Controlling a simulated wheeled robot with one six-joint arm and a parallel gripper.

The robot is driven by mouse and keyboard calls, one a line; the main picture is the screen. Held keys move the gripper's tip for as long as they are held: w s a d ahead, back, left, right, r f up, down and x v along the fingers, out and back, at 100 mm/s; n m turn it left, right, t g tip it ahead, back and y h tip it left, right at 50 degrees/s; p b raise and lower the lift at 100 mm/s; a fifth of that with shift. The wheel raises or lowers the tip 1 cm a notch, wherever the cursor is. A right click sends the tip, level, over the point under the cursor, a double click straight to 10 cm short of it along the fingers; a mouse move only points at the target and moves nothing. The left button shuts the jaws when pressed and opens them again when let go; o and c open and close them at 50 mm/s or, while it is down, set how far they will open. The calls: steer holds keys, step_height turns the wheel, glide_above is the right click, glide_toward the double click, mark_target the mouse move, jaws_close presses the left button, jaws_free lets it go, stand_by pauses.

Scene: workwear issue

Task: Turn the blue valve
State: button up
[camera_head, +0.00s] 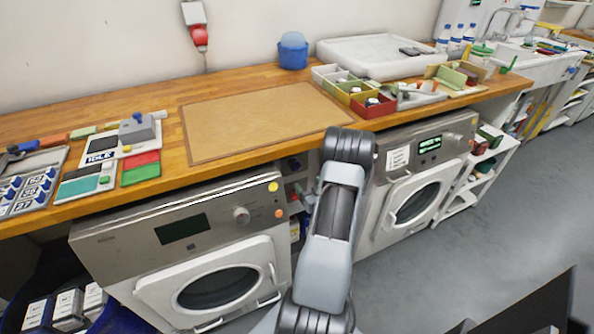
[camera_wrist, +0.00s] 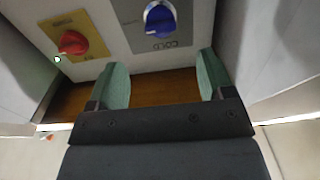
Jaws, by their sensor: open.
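The blue valve (camera_wrist: 159,20) is a round blue knob with a pale rim on a grey plate with small symbols, at the top of the wrist view. My gripper (camera_wrist: 163,82) shows two green fingers spread apart, with nothing between them. The blue valve lies beyond the fingertips, roughly in line with the gap, and the fingers are not on it. In the head view my arm covers part of the gap between the two machines, and the gripper cannot be made out there.
A red knob (camera_wrist: 74,43) on a yellow plate sits left of the blue valve. Grey walls flank both sides, with a brown strip (camera_wrist: 160,88) below the panel. A left machine (camera_head: 182,230) and a right machine (camera_head: 415,180) stand under the wooden counter (camera_head: 240,80).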

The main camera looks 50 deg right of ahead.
mark_target(296, 167)
steer(key=x, duration=0.9)
steer(key=shift+w+d, duration=0.1)
steer(key=shift+w, duration=0.2)
steer(key=c, duration=0.9)
